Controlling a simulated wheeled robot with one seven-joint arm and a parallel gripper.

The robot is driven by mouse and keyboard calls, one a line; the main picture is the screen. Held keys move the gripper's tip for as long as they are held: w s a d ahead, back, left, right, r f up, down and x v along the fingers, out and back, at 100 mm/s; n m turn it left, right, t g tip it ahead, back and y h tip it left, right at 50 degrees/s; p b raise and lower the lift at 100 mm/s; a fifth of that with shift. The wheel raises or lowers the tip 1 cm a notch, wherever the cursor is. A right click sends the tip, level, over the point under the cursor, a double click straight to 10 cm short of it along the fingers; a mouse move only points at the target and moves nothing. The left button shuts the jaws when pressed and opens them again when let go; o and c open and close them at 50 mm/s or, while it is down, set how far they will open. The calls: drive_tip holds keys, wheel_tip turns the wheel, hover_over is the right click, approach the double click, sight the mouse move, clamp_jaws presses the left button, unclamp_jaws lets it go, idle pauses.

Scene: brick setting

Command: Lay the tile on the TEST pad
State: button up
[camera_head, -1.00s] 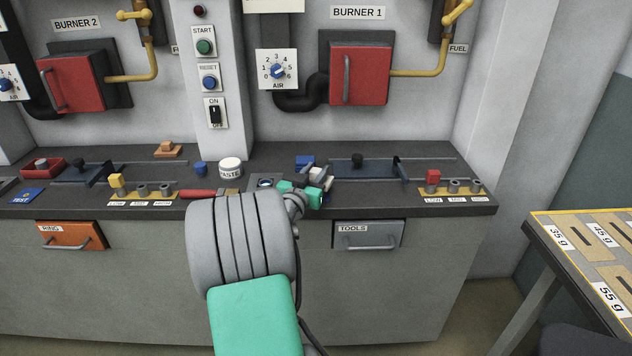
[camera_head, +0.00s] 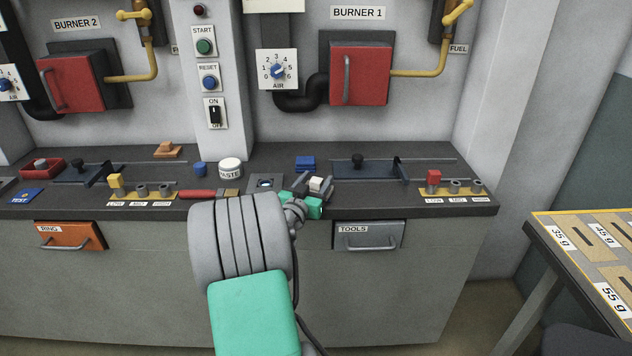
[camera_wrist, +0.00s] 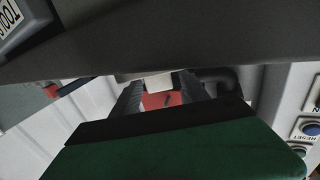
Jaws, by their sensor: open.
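The blue TEST pad (camera_head: 26,196) lies at the far left of the bench, flat and bare. My gripper (camera_head: 318,180) is low over the front of the bench, right of centre, far to the right of the pad. Its jaws are open. A small whitish piece (camera_head: 316,185), possibly the tile, shows between the fingers. It also shows between the fingertips in the wrist view (camera_wrist: 158,84). I cannot tell whether either finger touches it.
The dark bench (camera_head: 290,154) carries a white PASTE jar (camera_head: 230,167), a red-handled tool (camera_head: 197,194), a grey plate (camera_head: 265,183) and a blue block (camera_head: 305,162). An orange-brown block (camera_head: 168,150) and a red tray (camera_head: 43,168) are farther left. Drawer handles project in front.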

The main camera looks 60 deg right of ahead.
drive_tip(key=shift+r, duration=0.3)
drive_tip(key=s+a+b, duration=0.1)
drive_tip(key=a+b, duration=0.1)
drive_tip(key=a, duration=1)
drive_tip(key=w+a+f+n+t+y, duration=0.25)
drive_tip(key=w+a+f+y, duration=0.25)
drive_tip(key=a, duration=0.3)
drive_tip(key=w+a+f+n+t+y, duration=0.1)
drive_tip(key=w+a+f+n+y, duration=0.25)
drive_tip(key=w+a, duration=0.4)
drive_tip(key=s+a+n+y, duration=0.2)
drive_tip(key=a+n+y, duration=0.1)
drive_tip(key=a, duration=0.6)
drive_tip(key=s+a+f+n+g+y, duration=0.1)
drive_tip(key=s+a+n+y, duration=0.1)
drive_tip(key=a, duration=0.8)
drive_tip(key=s+a+f+n+g+y, duration=0.1)
drive_tip(key=a+n+y, duration=0.3)
drive_tip(key=a, duration=0.6)
drive_tip(key=shift+s+f+n, duration=0.2)
drive_tip(key=shift+s+n, duration=0.7)
drive_tip(key=shift+n, duration=0.3)
drive_tip(key=shift+d+y, duration=0.15)
drive_tip(key=shift+y, duration=0.1)
